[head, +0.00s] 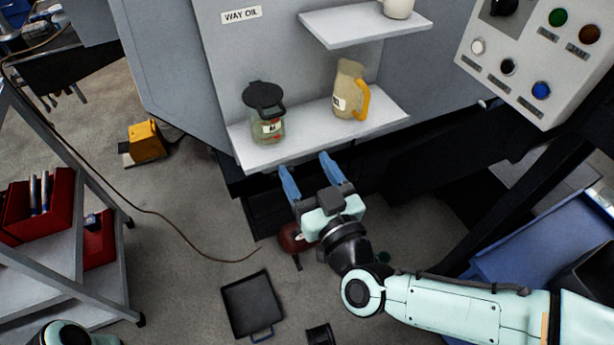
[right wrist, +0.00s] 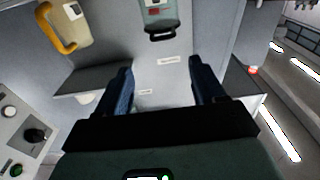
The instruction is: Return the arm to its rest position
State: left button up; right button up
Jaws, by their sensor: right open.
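My right gripper (head: 308,176) is open and empty, with its two blue fingers apart just in front of the lower shelf's front edge in the head view. Its fingers also show in the right wrist view (right wrist: 158,88), with nothing between them. A small part of my left arm shows at the bottom left of the head view; its gripper is out of view.
A lidded jar (head: 268,125) and a beige jug (head: 349,92) with a yellow handle stand on the lower shelf (head: 310,130). An upper shelf (head: 365,27) holds a white cup. A control panel (head: 540,60) is at the right, a trolley (head: 75,270) at the left.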

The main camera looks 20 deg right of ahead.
pick_arm(q)
jog(key=shift+w+a+f, duration=0.1)
jog(key=shift+w, duration=0.1)
dwell(0.4)
